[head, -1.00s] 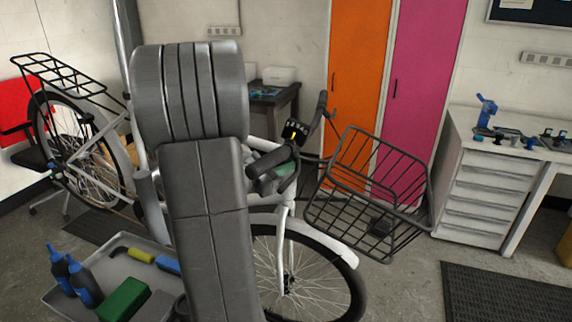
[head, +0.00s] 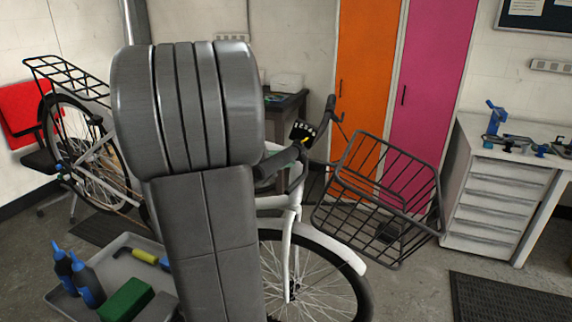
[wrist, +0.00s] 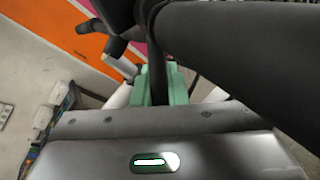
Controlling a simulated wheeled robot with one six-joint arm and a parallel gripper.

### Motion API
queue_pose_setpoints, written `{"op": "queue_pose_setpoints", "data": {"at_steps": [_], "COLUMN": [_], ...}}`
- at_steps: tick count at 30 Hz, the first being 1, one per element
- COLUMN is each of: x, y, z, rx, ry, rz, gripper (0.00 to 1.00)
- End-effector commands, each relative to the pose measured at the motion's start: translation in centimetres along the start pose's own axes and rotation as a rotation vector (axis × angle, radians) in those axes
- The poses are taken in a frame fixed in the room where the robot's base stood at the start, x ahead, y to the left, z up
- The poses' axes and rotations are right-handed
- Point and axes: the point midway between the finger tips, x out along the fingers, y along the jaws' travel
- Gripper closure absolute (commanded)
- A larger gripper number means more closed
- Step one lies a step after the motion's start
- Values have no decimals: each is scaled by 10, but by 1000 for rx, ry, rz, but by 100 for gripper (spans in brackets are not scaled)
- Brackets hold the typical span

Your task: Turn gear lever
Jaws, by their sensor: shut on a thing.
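A white cargo bike with black handlebars stands in the middle of the head view. A small black gear unit (head: 302,129) with pale marks sits on the handlebar, with a yellow mark at its lower edge. My arm covers much of the bike. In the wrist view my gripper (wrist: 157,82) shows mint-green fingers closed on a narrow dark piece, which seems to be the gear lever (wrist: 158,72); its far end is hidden. A thick black bar (wrist: 240,60), apparently the handlebar grip, crosses close by on the right.
A black wire basket (head: 385,200) is on the bike's front, right of the handlebar. A grey tray (head: 105,270) with bottles and a green block is at lower left. A white drawer bench (head: 495,195) stands at right. Orange and pink lockers are behind.

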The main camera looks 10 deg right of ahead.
Motion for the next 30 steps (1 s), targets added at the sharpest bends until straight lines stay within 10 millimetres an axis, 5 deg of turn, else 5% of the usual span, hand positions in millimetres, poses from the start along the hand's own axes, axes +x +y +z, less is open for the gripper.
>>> {"op": "queue_pose_setpoints", "data": {"at_steps": [17, 18, 21, 30], "x": [-2, -2, -2, -2], "y": [3, 3, 3, 2], "z": [1, 1, 1, 0], "rx": [39, 39, 38, 37], "ry": [25, 25, 25, 24], "rz": [-4, -4, -4, -5], "gripper": [100, 84, 66, 66]}}
